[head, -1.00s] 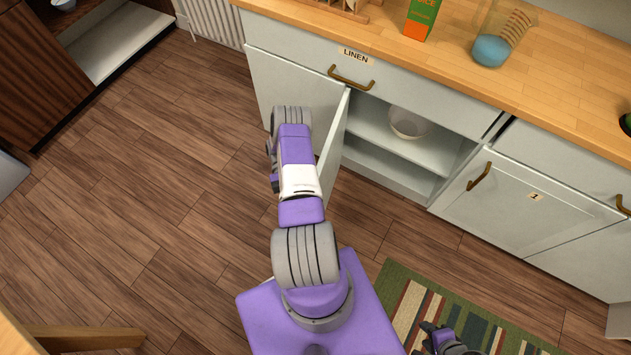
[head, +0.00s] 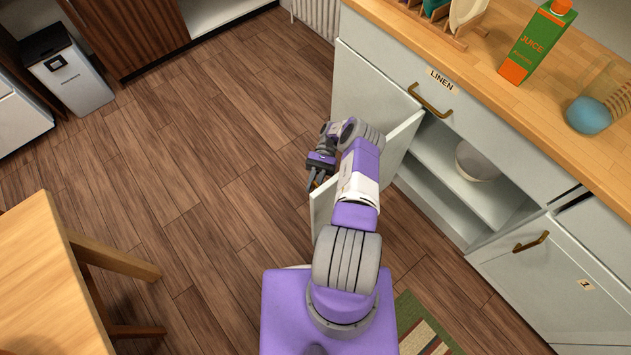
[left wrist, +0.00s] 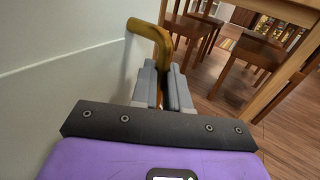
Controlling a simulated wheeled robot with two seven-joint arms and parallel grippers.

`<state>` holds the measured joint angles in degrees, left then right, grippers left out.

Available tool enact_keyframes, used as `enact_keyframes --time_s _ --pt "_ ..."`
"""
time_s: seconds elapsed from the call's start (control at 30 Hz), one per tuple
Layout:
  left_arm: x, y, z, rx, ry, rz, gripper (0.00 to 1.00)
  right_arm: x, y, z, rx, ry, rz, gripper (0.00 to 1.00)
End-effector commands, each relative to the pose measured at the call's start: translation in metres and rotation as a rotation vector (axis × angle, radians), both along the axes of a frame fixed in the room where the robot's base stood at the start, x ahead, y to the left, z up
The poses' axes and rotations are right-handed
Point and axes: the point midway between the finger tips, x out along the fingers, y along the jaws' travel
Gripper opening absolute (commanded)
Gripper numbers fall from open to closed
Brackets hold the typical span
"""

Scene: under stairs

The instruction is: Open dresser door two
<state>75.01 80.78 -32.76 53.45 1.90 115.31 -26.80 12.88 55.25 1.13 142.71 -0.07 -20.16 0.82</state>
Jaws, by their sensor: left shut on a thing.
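The open dresser door (head: 398,148) is a pale panel swung out from the cabinet under the LINEN drawer (head: 395,80). My left arm hides much of it. My left gripper (head: 317,183) is at the door's free side. In the left wrist view, the left gripper's fingers (left wrist: 161,90) are shut on the lower part of a curved brass handle (left wrist: 150,32). The handle stands on the pale door face (left wrist: 70,70). No number shows on this door. Another door (head: 540,275), labelled 1, is closed at the right. My right gripper is out of view.
A bowl (head: 477,160) stands on the shelf inside the open compartment. A wooden table (head: 45,275) is at left. Wood floor (head: 215,130) lies clear between table and dresser.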

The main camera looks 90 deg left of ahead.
Motion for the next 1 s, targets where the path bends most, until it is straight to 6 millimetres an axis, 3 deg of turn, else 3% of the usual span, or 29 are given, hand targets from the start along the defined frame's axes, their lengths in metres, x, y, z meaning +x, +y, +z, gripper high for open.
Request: enact_keyframes --time_s 0.07,0.1,0.2,0.67,1.0 --pt "-0.011 -0.004 -0.001 -0.011 0.02 -0.001 0.0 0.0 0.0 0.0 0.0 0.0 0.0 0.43" --pt "-0.011 -0.004 -0.001 -0.011 0.02 -0.001 0.19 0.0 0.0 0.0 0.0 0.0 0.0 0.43" --pt "-0.011 -0.004 -0.001 -0.01 0.02 0.0 0.35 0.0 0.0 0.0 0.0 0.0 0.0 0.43" --pt "-0.008 -0.002 0.007 -0.007 0.017 0.0 0.35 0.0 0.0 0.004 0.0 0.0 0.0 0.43" --pt "-0.008 -0.002 0.072 -0.008 0.016 0.003 0.35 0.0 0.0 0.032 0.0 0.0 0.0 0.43"
